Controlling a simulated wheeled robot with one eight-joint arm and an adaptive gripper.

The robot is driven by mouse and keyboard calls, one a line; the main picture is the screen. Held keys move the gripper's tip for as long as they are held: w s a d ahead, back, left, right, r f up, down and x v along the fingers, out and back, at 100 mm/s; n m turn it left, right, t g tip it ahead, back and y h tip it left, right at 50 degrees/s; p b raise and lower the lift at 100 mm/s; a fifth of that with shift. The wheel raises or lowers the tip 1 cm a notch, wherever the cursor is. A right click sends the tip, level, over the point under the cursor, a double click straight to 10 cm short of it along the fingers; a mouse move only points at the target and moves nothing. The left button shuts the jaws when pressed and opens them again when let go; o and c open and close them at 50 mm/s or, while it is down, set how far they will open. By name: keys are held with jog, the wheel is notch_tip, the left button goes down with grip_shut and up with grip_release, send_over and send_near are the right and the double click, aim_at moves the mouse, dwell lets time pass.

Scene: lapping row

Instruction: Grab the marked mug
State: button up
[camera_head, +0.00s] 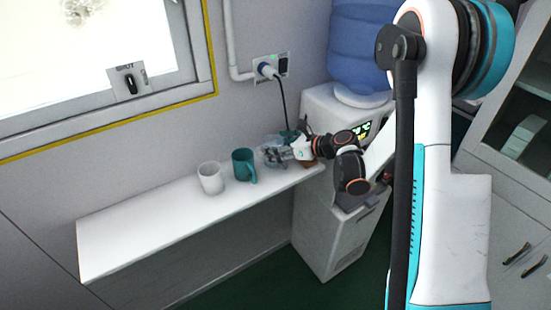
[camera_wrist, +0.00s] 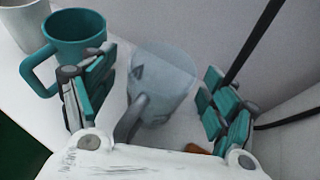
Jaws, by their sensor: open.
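A translucent grey-blue mug (camera_wrist: 165,75) with a dark triangular mark stands between the fingers in the wrist view, its handle toward my palm. In the head view this mug (camera_head: 268,153) is at the right end of the white shelf, partly hidden by my gripper. My gripper (camera_wrist: 155,97) is open, with one teal-padded finger on each side of the mug and a visible gap at the right finger. It also shows in the head view (camera_head: 281,154), reaching in from the right. Whether the left finger touches the mug or the teal mug beside it, I cannot tell.
A teal mug (camera_head: 243,165) stands close to the left of the marked mug, and a white mug (camera_head: 210,178) farther left. The white shelf (camera_head: 140,227) is clear at its left. A water dispenser (camera_head: 320,115) and a cable (camera_head: 283,100) are near my gripper.

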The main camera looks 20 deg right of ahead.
jog(key=shift+w+a+f, duration=0.15)
jog(key=shift+w, duration=0.05)
jog(key=c, duration=1.2)
jog(key=shift+o, duration=0.2)
